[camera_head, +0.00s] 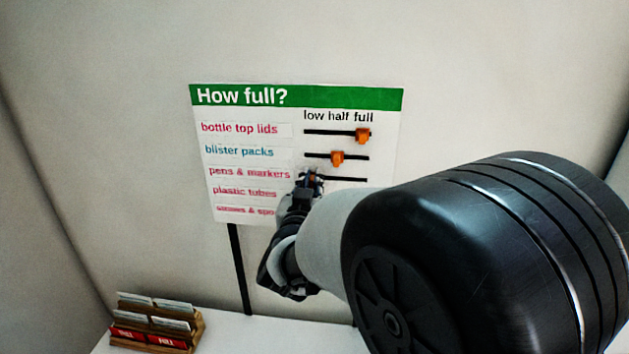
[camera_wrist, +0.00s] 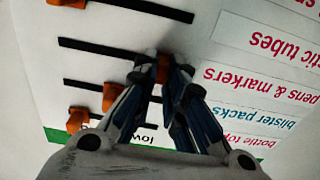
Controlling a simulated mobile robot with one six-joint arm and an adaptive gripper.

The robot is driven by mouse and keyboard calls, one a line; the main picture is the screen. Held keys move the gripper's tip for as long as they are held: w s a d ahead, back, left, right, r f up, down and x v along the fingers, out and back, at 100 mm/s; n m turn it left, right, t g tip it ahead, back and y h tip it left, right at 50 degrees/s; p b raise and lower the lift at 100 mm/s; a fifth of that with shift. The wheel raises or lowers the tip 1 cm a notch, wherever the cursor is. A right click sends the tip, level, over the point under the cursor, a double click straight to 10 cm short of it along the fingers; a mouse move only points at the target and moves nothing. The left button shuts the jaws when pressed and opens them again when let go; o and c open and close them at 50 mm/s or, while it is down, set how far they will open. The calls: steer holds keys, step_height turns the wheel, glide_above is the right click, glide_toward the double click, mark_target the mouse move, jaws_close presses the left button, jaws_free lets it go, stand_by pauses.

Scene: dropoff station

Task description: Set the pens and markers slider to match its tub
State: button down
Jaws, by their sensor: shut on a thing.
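The fingers hide part of the slider. The pens and markers tub is not identifiable in these views.
The bottle top lids slider (camera_head: 363,136) is at full and the blister packs slider (camera_head: 337,158) at half. Another orange slider (camera_wrist: 68,3) shows in the wrist view. My arm hides the board's lower right. A wooden holder with cards (camera_head: 160,322) stands lower left.

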steer(key=c, duration=1.6)
jaws_free()
steer(key=shift+a, duration=0.2)
steer(key=shift+c, duration=0.2)
steer(key=s+a, duration=0.2)
steer(key=s, duration=0.9)
steer(key=shift+s+a, duration=0.15)
steer(key=shift+s, duration=0.2)
steer(key=s+d+f+g+y+b, duration=0.1)
steer(key=s+d+f+g, duration=0.3)
steer(key=s, duration=0.4)
steer(key=s+d+f+n+g+y+b, duration=0.1)
steer(key=s+d+f+g, duration=0.2)
steer(key=s, duration=0.6)
steer(key=s+d+f+n+g+y+b, duration=0.1)
steer(key=s+d+f+g, duration=0.3)
steer(key=s, duration=0.5)
steer(key=shift+s+d+f+g, duration=0.25)
steer(key=shift+d+f+g, duration=0.1)
steer(key=shift+d+g, duration=0.55)
